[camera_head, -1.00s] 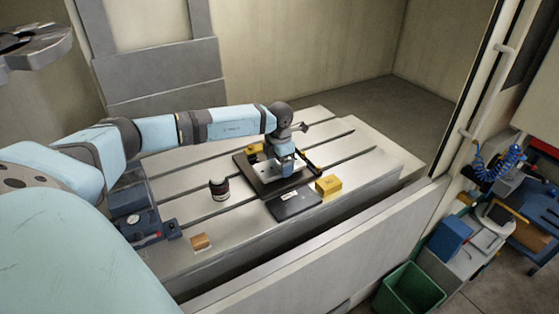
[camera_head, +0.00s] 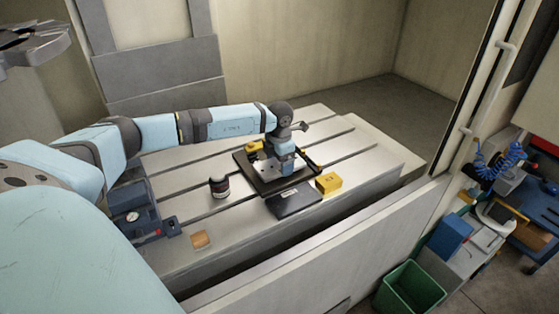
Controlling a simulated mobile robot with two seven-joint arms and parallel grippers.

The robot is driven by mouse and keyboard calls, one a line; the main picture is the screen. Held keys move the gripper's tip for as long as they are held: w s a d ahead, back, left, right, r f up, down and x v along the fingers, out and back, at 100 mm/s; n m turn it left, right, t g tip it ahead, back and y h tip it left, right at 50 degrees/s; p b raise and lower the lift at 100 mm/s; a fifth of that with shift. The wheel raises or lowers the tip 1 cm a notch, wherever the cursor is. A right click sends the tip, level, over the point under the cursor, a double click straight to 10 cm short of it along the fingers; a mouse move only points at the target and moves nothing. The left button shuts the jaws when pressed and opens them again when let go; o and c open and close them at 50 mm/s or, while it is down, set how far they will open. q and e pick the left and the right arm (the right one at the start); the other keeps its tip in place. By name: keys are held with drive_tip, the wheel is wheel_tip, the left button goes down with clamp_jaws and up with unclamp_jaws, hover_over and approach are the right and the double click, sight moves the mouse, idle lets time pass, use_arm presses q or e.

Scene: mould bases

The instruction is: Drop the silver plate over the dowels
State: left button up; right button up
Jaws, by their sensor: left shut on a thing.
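My left gripper (camera_head: 282,172) reaches down over the dark mould base (camera_head: 262,186) in the middle of the machine table. It is shut on the silver plate (camera_head: 263,169), whose light edge shows beside the jaws. The plate lies within the outline of the dark base; I cannot tell whether it touches the base or hangs just above it. The dowels are too small or hidden behind the gripper and plate. My right gripper is not in view.
A dark flat plate (camera_head: 294,201) and a yellow block (camera_head: 329,184) lie in front of the base. A dark jar (camera_head: 219,187), an orange-brown block (camera_head: 200,239) and a blue-grey vise (camera_head: 140,218) stand to the left. The slotted table (camera_head: 360,165) is clear at right.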

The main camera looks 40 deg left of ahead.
use_arm(q)
drive_tip(key=shift+f, duration=0.3)
drive_tip(key=shift+f+b, duration=0.45)
drive_tip(key=shift+f, duration=0.05)
drive_tip(key=shift+f, duration=0.15)
idle(0.4)
drive_tip(key=o, duration=1)
wheel_tip(320, 180, up, 14)
drive_tip(key=shift+b, duration=0.8)
